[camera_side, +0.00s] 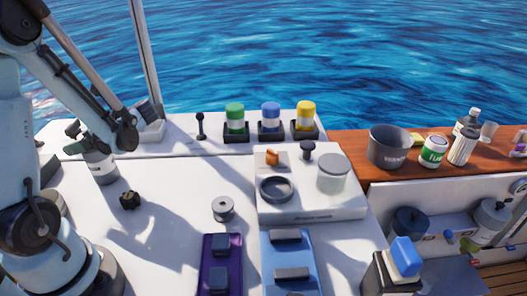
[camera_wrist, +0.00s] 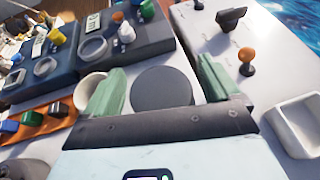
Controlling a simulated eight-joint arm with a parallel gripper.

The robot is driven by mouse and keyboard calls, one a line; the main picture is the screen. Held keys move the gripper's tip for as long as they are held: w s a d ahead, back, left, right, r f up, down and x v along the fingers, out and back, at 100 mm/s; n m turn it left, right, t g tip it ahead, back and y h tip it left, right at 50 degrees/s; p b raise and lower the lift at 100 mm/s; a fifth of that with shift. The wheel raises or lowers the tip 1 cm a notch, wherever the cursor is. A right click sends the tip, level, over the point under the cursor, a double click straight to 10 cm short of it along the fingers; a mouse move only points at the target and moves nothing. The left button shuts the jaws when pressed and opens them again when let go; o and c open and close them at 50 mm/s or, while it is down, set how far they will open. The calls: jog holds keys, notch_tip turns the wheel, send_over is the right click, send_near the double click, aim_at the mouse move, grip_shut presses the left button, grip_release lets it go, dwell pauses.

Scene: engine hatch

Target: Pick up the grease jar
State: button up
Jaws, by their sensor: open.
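A pale grey jar with a small dark label (camera_side: 101,168) stands upright on the white deck at the left in the side view; I take it to be the grease jar. In the wrist view its round dark grey lid (camera_wrist: 162,88) shows between my green fingers. My gripper (camera_side: 80,134) is at the jar's top in the side view, partly hidden by my arm. It is open, with one finger on each side of the lid in the wrist view (camera_wrist: 158,92). I cannot tell whether either finger touches the jar.
A small black knob (camera_side: 130,200) and a grey spool (camera_side: 223,208) are on the deck. A white console (camera_side: 310,212) carries a ring and a clear jar. Green, blue and yellow-lidded jars (camera_side: 269,115) stand in black holders behind. Bare deck lies between the knob and spool.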

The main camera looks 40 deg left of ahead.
jog(key=shift+s+a+f, duration=0.1)
jog(key=shift+s+a, duration=0.05)
jog(key=shift+a, duration=0.05)
grip_shut()
dwell(0.5)
